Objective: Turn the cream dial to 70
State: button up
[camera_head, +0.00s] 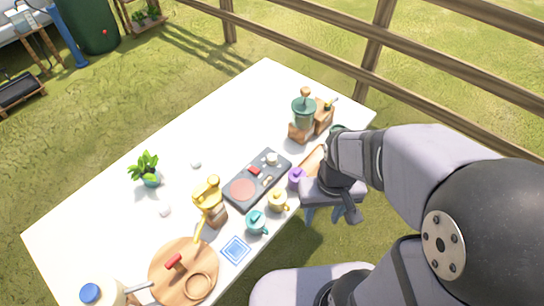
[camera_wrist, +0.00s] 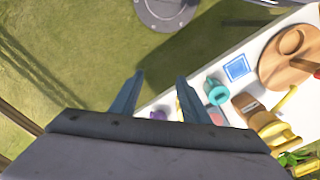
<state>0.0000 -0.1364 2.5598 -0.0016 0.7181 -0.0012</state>
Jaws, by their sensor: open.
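A dark control panel (camera_head: 239,196) lies on the white table in the head view. It carries a red disc (camera_head: 242,189), a small red part (camera_head: 254,171) and a cream knob (camera_head: 271,157) near its far right end, which looks like the dial. Its number marks are too small to read. My gripper is open and empty in the wrist view (camera_wrist: 160,80), with grass between its fingers. In the head view my gripper is off the table's right edge, apart from the panel. The dial is hidden in the wrist view.
Purple (camera_head: 297,178), cream (camera_head: 277,200) and teal (camera_head: 256,222) mugs line the panel's near side. A yellow-topped grinder (camera_head: 209,195) stands left, a green grinder (camera_head: 303,112) at the far right. A round wooden board (camera_head: 163,279) lies front left. The table's back middle is mostly clear.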

jog(key=w+a+f+n+y+b, duration=0.1)
jog(key=w+a+n+y+b, duration=0.2)
jog(key=w+n, duration=0.75)
jog(key=n+y+b, duration=0.2)
jog(key=n+b, duration=0.3)
jog(key=n, duration=0.3)
send_near(272, 157)
jog(key=shift+m+h, duration=0.25)
jog(key=shift+h, duration=0.05)
jog(key=shift+a+p+x, duration=0.2)
jog(key=shift+p+x, duration=0.55)
jog(key=shift+x, duration=3.35)
jog(key=shift+c, duration=0.4)
jog(key=c, duration=1)
